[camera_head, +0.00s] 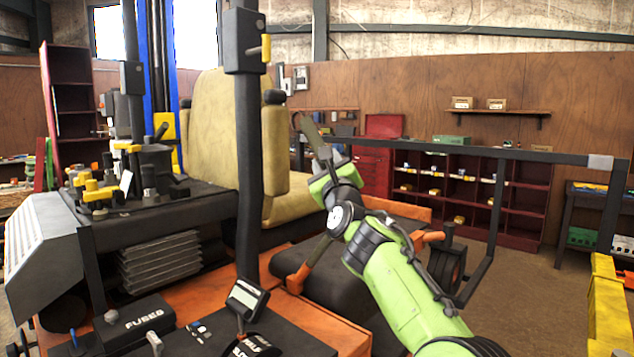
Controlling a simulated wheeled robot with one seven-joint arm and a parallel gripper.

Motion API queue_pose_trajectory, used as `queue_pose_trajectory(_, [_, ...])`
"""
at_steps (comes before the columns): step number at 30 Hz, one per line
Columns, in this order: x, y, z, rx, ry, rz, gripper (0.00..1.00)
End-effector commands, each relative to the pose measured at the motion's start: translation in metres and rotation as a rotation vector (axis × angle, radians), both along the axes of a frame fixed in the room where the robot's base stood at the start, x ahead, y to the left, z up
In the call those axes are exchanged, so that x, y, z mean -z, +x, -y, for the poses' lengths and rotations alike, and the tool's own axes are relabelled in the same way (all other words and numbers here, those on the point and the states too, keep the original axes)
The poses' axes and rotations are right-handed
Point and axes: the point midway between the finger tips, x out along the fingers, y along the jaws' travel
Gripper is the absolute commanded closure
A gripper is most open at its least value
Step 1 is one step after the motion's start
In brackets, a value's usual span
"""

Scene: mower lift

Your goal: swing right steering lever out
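The mower has a worn yellow seat (213,137) and an orange deck (345,335). A black bent bar (450,147) runs along its right side, with an upright (495,210) going down to a dark bracket. It looks like the right steering lever, but I cannot be sure. My green arm reaches in from the bottom right. My gripper (318,150) is beside the seat, near the bar's left end. Its fingers are partly hidden by my wrist. I cannot tell whether they touch the bar or are open.
A black post (248,150) with a yellow-handled box stands in front of the seat. A control console (130,190) with yellow knobs is at left. Red shelves (460,190) stand along the back wall. Yellow blocks (605,300) are at the right edge. Floor is open right of the mower.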

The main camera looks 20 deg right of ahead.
Motion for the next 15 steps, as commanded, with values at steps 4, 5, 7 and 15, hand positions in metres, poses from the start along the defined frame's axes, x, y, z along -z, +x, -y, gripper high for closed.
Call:
queue_pose_trajectory(4, [0.0103, -0.0095, 0.0072, 0.004, 0.014, 0.024, 1.00])
queue_pose_trajectory(5, [0.0104, -0.0107, 0.0080, 0.004, 0.016, 0.027, 1.00])
queue_pose_trajectory(7, [0.0106, -0.0122, 0.0095, 0.004, 0.021, 0.030, 1.00])
queue_pose_trajectory(15, [0.0117, -0.0115, 0.0108, 0.004, 0.023, 0.022, 1.00])
